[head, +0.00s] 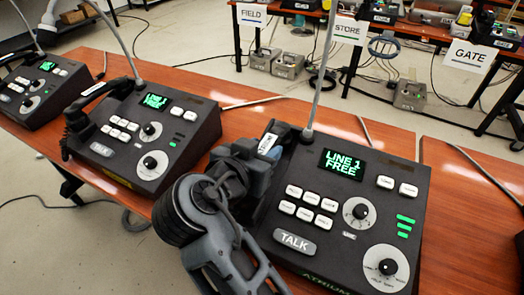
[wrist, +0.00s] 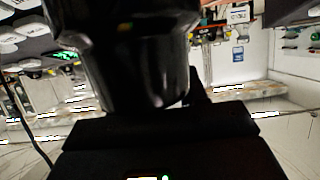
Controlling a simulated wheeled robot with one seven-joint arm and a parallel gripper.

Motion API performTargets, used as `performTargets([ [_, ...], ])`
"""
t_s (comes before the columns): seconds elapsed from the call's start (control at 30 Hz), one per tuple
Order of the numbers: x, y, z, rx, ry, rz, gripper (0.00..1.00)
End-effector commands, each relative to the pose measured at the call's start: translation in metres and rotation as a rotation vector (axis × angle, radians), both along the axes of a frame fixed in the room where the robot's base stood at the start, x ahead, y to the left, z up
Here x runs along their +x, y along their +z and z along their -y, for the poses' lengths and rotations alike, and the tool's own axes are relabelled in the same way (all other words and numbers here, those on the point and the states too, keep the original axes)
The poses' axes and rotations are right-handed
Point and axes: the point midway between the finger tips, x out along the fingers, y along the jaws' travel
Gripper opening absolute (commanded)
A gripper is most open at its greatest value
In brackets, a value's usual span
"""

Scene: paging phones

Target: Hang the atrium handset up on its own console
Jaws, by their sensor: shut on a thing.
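The atrium console (head: 335,220) is a dark sloped desk unit with a lit screen reading LINE 1 FREE, white keys, a TALK key and two dials. ATRIUM is lettered on its front edge. My gripper (head: 258,160) is at the console's upper left side, over the strip where a handset cradle would lie. It is shut on the dark atrium handset (wrist: 125,50), which fills the upper middle of the wrist view, blurred. In the head view my gripper and arm hide most of the handset. Whether it touches the console cannot be told.
A second console (head: 150,135) stands to the left with its own handset (head: 90,100) on its left side; another is at far left. Thin stalks rise behind the consoles. Bare wood tabletop (head: 455,225) shows at right. Tables with FIELD, STORE and GATE signs stand behind.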

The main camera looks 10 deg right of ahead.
Motion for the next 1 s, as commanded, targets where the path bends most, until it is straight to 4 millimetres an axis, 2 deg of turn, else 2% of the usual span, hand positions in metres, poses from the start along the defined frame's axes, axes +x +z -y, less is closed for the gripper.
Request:
performTargets([
  [0.47,0.0000,-0.0104,0.0004,0.001,-0.001,0.002,0.03],
  [0.5,-0.0001,-0.0090,0.0003,0.001,0.000,0.001,0.46],
  [0.73,-0.0001,-0.0088,0.0004,0.001,0.000,0.001,0.68],
  [1.0,0.0000,-0.0070,0.0005,0.001,0.000,0.001,0.68],
])
